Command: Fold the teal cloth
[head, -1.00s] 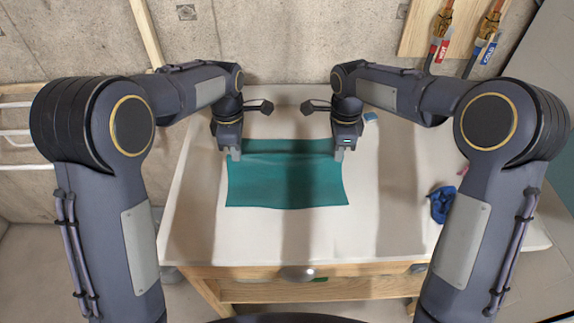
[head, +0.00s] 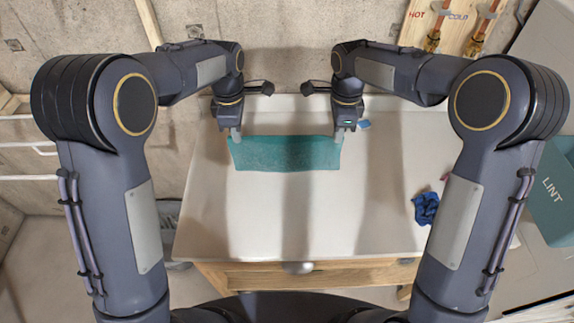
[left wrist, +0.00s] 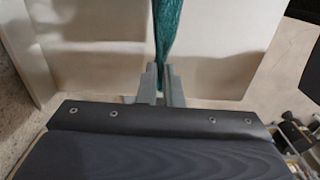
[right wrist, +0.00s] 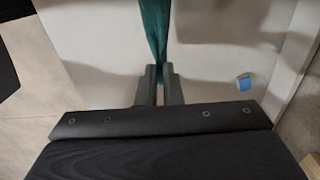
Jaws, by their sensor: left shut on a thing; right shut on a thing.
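The teal cloth (head: 285,154) shows as a narrow, wide band near the back of the white table top. My left gripper (head: 236,136) is shut on its far left corner; in the left wrist view the fingers (left wrist: 161,84) pinch the cloth (left wrist: 168,35). My right gripper (head: 339,136) is shut on its far right corner; in the right wrist view the fingers (right wrist: 159,85) pinch the cloth (right wrist: 154,30). The cloth spans between both grippers. Whether its lower edge touches the table I cannot tell.
The white table top (head: 290,220) is clear in front of the cloth. A crumpled dark blue cloth (head: 426,207) lies at the right. A small blue item (head: 364,124) lies beside my right gripper. A teal LINT bin (head: 553,195) stands at the far right; a concrete wall rises behind.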

